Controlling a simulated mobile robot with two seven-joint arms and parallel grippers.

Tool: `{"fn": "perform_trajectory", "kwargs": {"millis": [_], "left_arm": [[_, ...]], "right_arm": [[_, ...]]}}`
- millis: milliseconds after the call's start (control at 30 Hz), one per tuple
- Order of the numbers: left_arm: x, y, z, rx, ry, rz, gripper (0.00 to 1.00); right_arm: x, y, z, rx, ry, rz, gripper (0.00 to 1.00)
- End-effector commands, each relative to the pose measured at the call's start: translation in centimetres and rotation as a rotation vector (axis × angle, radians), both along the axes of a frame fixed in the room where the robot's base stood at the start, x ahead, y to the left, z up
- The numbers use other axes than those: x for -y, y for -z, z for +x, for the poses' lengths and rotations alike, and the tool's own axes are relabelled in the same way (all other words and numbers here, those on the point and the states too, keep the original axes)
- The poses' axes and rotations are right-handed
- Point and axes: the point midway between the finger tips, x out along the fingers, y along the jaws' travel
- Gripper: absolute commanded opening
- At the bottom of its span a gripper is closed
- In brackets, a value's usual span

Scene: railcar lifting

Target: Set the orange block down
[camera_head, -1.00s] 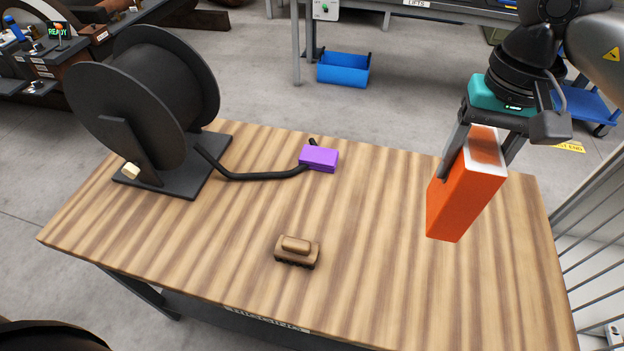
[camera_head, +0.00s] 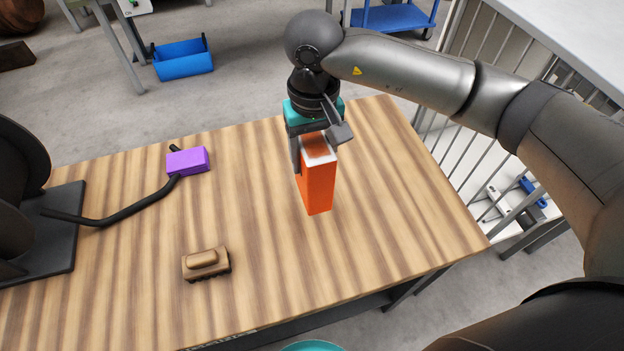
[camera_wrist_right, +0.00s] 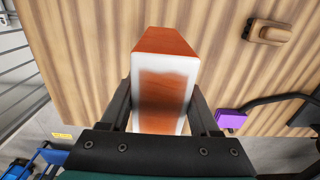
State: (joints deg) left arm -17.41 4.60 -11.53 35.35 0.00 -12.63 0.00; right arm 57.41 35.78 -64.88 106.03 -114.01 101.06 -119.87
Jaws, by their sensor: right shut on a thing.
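The orange block (camera_head: 319,188) is a tall box with a white-edged top, upright at the right part of the wooden table (camera_head: 390,200). My right gripper (camera_head: 314,150) is shut on its upper end from above. In the right wrist view the two fingers (camera_wrist_right: 161,110) press on either side of the orange block (camera_wrist_right: 165,75). Whether the block's bottom touches the table or hangs just above it, I cannot tell. My left gripper is not in view.
A brown brush-like block (camera_head: 206,263) lies near the table's front. A purple block (camera_head: 187,161) sits by a black cable (camera_head: 120,215) leading to a dark reel (camera_head: 20,190) at left. Bare table surrounds the orange block. A railing (camera_head: 470,170) stands beyond the right edge.

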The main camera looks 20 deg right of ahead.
Motion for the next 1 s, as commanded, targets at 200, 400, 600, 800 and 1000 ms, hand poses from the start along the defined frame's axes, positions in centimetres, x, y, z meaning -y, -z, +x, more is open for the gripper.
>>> {"fn": "perform_trajectory", "kwargs": {"millis": [200,400,600,800,1000], "left_arm": [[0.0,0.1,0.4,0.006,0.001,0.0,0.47],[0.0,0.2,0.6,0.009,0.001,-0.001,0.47],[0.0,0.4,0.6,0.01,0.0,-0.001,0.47],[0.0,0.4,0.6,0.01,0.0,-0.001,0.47],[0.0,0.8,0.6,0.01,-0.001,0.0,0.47]], "right_arm": [[-0.1,3.0,0.1,0.002,-0.001,0.003,0.0],[-0.1,4.4,0.1,0.001,0.0,0.002,0.0],[-0.1,7.3,0.0,0.0,0.001,0.001,0.0],[-0.1,7.5,0.1,0.004,-0.001,0.002,0.0],[-0.1,7.9,0.1,0.004,-0.001,0.002,0.0]]}}
